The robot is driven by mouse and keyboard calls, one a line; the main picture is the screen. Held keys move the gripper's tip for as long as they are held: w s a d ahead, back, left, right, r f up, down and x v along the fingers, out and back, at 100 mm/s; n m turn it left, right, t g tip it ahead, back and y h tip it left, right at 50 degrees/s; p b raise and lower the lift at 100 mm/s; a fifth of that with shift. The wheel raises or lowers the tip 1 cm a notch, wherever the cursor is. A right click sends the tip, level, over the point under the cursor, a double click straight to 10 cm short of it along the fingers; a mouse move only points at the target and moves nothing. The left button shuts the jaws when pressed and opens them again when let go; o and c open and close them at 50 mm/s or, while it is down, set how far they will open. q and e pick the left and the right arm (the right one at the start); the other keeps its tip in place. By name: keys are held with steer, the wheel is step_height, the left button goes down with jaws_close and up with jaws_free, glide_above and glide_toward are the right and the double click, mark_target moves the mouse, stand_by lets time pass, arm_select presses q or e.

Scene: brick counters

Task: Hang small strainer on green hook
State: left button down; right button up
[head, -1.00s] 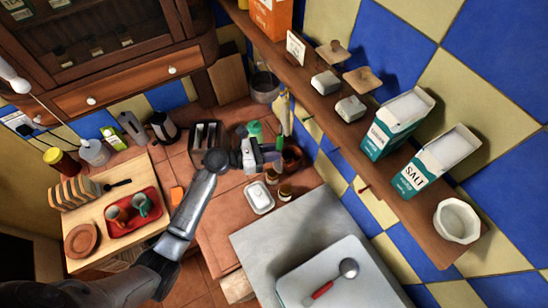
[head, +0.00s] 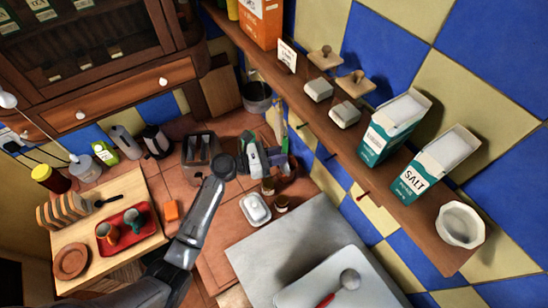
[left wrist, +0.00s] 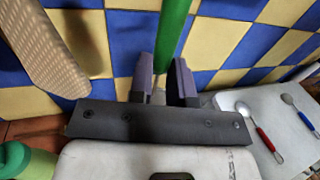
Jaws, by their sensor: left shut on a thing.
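My left gripper (head: 268,166) is over the back of the brick counter, near the tiled wall. In the left wrist view its purple-grey fingers (left wrist: 162,88) are shut on a green handle (left wrist: 172,35), which runs up out of the picture. A bit of green also shows beside the gripper in the head view (head: 284,144). I cannot see a strainer basket on this handle. Small pegs hang under the wall shelf: a yellowish one (head: 300,126) and a red one (head: 363,195). I cannot make out a green hook for certain. My right gripper is not in view.
The wall shelf (head: 400,200) juts out right of the gripper. A toaster (head: 200,155) stands to its left, with jars (head: 282,203) and a white dish (head: 255,209) in front. A green bottle (left wrist: 15,160) is close below. A red-handled utensil (head: 348,281) lies on a white board (head: 320,290).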

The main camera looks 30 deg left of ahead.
arm_select(q)
steer(key=w+d+b, duration=0.2)
steer(key=w, duration=0.1)
steer(key=w+d+f+b, duration=0.1)
steer(key=shift+w, duration=0.4)
stand_by(0.4)
steer(key=shift+w+d+f, duration=0.1)
stand_by(0.6)
steer(key=c, duration=1)
jaws_free()
steer(key=shift+f, duration=0.1)
